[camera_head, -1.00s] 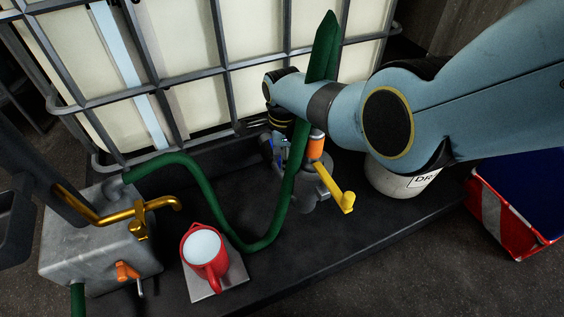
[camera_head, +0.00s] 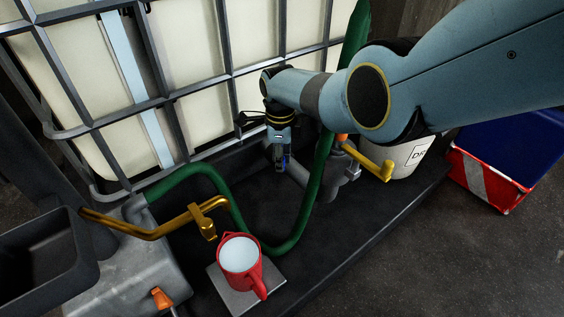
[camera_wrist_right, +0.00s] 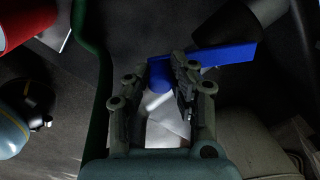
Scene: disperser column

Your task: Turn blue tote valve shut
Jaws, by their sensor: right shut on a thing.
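My right gripper (camera_head: 281,165) points down in front of the caged white tote (camera_head: 190,115), just left of the green hose. It is shut on the blue valve handle (camera_wrist_right: 228,57), whose bar sticks out to the right past the fingers in the right wrist view. Only a small bit of blue shows at the fingertips in the head view. The fingers (camera_wrist_right: 160,70) hide part of the handle, and the valve body behind is dark and hard to make out. My left gripper is not in view.
The green hose (camera_head: 318,185) hangs close right of the gripper. A yellow lever (camera_head: 375,163) on a grey fitting and a white drum (camera_head: 408,155) stand to the right. A red jug (camera_head: 240,258) stands on a plate in front. A brass pipe (camera_head: 150,228) is at left.

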